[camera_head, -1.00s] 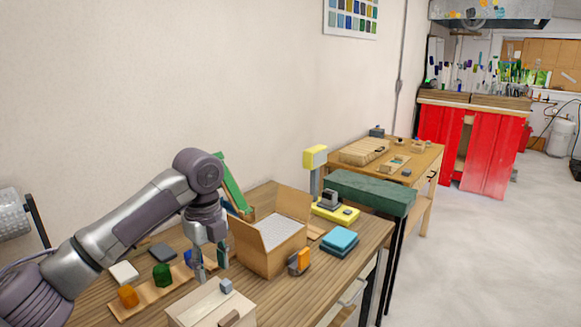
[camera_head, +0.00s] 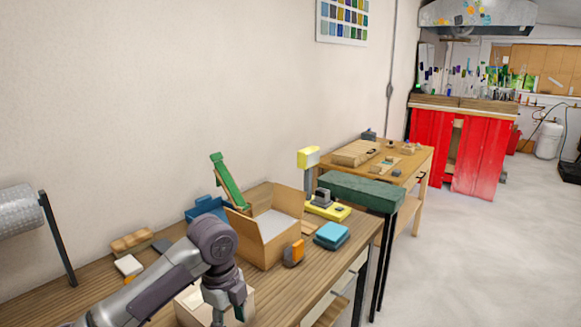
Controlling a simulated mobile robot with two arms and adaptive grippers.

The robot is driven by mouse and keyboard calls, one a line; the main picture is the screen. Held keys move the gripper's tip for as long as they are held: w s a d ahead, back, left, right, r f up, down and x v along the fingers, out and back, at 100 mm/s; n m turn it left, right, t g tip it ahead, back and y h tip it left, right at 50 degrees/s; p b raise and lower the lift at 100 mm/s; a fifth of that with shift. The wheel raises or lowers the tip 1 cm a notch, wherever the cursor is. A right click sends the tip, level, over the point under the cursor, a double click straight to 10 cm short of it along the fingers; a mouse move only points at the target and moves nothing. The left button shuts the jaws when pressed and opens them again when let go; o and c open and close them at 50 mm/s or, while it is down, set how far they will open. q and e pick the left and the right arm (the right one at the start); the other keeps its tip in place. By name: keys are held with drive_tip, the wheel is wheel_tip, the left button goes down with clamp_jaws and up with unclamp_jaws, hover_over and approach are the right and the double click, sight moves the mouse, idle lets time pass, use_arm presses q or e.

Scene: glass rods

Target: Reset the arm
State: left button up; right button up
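My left arm comes in from the lower left, and my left gripper (camera_head: 228,312) hangs low over the front of the wooden workbench (camera_head: 308,293). Its fingers point down near the bottom edge and look spread apart, with nothing seen between them. The gripper is in front of a light wooden box (camera_head: 188,306), which it partly hides. My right gripper is not in view.
An open cardboard box (camera_head: 258,243) stands behind the gripper. Near it are an orange-and-grey block (camera_head: 293,254), a blue stack (camera_head: 331,235) and a yellow-based device (camera_head: 327,208). A roll on a stand (camera_head: 20,212) is at left. The bench's right front is clear.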

use_arm(q)
drive_tip(key=s+d+f+n+h, duration=0.1)
drive_tip(key=s+d+f+n, duration=0.1)
drive_tip(key=s+f+n, duration=0.15)
drive_tip(key=s+d+f+n+t+h, duration=0.1)
drive_tip(key=s+f+n, duration=0.1)
drive_tip(key=s+f, duration=0.3)
drive_tip(key=s+d+f+n+h, duration=0.1)
drive_tip(key=s+d+f+n, duration=0.15)
drive_tip(key=s+f, duration=0.25)
drive_tip(key=s+a+f+n+t+y, duration=0.2)
drive_tip(key=s+a+f+n+y, duration=0.15)
drive_tip(key=s+a+n, duration=1.15)
wheel_tip(320, 180, down, 24)
drive_tip(key=s+d+m+g, duration=0.1)
drive_tip(key=s, duration=0.1)
drive_tip(key=s+a+f+g, duration=0.1)
drive_tip(key=s+a+f, duration=0.2)
drive_tip(key=s+f, duration=1.4)
drive_tip(key=shift+f+m, duration=0.3)
